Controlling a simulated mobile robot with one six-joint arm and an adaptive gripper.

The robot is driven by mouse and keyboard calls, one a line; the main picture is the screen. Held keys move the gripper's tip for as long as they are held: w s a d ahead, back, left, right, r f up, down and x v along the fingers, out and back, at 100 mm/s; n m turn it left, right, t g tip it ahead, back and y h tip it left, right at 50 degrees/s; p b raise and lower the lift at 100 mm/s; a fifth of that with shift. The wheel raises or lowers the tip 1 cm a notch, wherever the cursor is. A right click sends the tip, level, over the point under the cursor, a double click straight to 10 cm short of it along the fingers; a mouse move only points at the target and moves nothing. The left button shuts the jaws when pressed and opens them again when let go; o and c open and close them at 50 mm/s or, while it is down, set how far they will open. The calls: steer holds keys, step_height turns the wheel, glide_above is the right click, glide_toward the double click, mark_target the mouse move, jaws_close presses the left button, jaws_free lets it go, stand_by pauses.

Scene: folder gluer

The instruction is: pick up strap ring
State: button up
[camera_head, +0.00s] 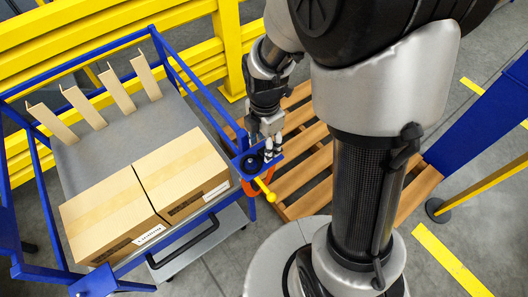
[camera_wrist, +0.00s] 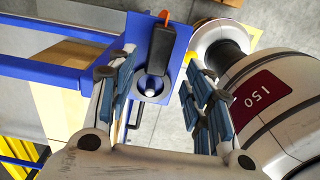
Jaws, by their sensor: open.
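My gripper (camera_head: 272,140) points down over a small blue bracket (camera_head: 243,160) at the corner of the blue cart. In the wrist view my gripper (camera_wrist: 155,95) is open, and its two padded fingers stand on either side of a dark ring (camera_wrist: 140,84) with a pale centre, on the blue plate (camera_wrist: 184,33). The dark ring also shows in the head view (camera_head: 252,164), beside the fingertips. I cannot tell for sure that it is the strap ring. A dark handle-like piece (camera_wrist: 162,45) with an orange tip lies beside it. Nothing is held.
A yellow rod with a ball end (camera_head: 268,193) and an orange piece stand close to the bracket. Two cardboard boxes (camera_head: 181,171) and several upright cardboard strips (camera_head: 146,76) are on the cart. A wooden pallet (camera_head: 303,180) lies on the floor; yellow rails (camera_head: 120,25) run behind.

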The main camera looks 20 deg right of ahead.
mark_target(259, 157)
steer(key=f, duration=0.1)
steer(key=f+b, duration=0.1)
steer(key=f, duration=0.2)
steer(key=shift+w+f+b, duration=0.25)
steer(key=shift+b, duration=0.05)
steer(key=shift+r, duration=0.1)
steer(key=c, duration=1)
